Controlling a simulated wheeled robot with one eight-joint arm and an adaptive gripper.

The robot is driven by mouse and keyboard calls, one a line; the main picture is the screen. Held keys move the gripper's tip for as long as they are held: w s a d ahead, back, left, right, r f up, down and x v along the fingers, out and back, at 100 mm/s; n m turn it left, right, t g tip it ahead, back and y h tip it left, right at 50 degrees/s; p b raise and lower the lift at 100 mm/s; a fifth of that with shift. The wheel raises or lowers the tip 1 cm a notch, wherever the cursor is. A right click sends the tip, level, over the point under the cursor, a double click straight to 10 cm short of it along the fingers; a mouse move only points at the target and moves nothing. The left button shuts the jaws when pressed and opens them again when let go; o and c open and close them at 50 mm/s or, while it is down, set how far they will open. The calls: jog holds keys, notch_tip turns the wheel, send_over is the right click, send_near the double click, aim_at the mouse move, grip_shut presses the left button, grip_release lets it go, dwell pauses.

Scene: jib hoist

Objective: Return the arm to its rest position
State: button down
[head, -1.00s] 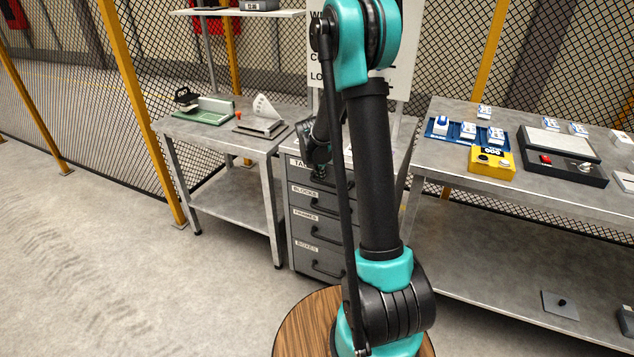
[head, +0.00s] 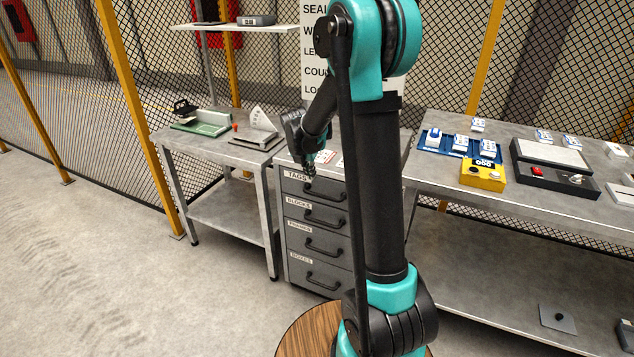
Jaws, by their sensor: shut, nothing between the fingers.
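My gripper (head: 310,170) is small and dark in the head view, in front of the top of the grey drawer cabinet (head: 317,245), near the TAGS drawer. Its fingers point down and look shut with nothing between them. My teal and black arm rises through the middle of the view and hides part of the cabinet and the board behind. I cannot tell whether the gripper touches the cabinet.
A steel side table (head: 222,160) with a green fixture (head: 202,122) stands left of the cabinet. A long workbench (head: 520,205) at right holds a blue tray (head: 432,143), a yellow device (head: 483,173) and a black-framed unit (head: 550,165). The floor at left is clear.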

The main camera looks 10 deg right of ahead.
jog(key=s+d+f+m+y, duration=0.1)
jog(key=s+m, duration=1.3)
jog(key=s, duration=0.2)
jog(key=s+d+f+m+y, duration=0.1)
jog(key=s+d+m, duration=0.1)
jog(key=s+m, duration=1.2)
jog(key=s, duration=0.3)
jog(key=shift+f+m+t+y, duration=0.3)
jog(key=shift+f+m, duration=0.1)
